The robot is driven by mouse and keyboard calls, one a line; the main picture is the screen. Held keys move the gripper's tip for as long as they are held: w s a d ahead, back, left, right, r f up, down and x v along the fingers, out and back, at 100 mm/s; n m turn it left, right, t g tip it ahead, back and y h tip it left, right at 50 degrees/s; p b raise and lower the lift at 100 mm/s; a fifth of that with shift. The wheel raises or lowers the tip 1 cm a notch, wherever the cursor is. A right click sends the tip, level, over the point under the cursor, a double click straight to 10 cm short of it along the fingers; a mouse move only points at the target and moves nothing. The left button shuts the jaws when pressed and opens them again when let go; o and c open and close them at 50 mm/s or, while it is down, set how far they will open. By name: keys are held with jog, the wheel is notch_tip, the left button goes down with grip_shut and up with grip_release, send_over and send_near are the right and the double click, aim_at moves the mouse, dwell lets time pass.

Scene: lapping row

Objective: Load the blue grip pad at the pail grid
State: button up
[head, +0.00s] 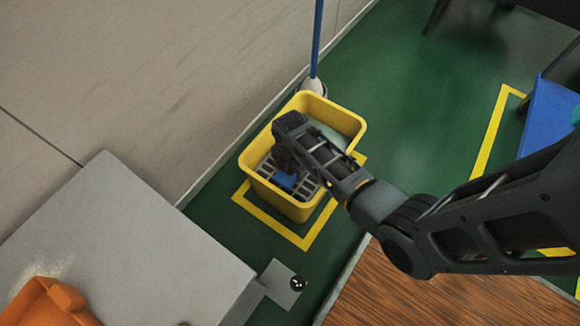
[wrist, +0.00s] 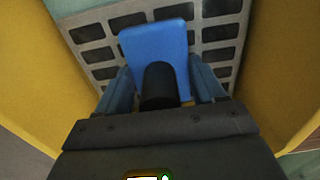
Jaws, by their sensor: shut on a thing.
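The blue grip pad (wrist: 155,45) is a flat blue block with a dark round post (wrist: 158,86) on its near side. My gripper (wrist: 160,92) is shut on it, with one finger at each side of the post. In the head view the pad (head: 287,180) shows just below my gripper (head: 290,168), inside the yellow pail (head: 336,113). The grey pail grid (wrist: 104,72) lies behind the pad in the wrist view. I cannot tell whether the pad touches the grid.
The pail's yellow walls (wrist: 38,75) stand close on both sides of my gripper. A blue pole (head: 317,40) stands behind the pail. A grey block (head: 140,240) and an orange object (head: 48,303) are at lower left. Green floor (head: 405,110) is open to the right.

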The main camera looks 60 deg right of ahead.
dwell(0.5)
notch_tip(320, 180, up, 7)
jog(key=p, duration=0.7)
jog(key=shift+p, duration=0.3)
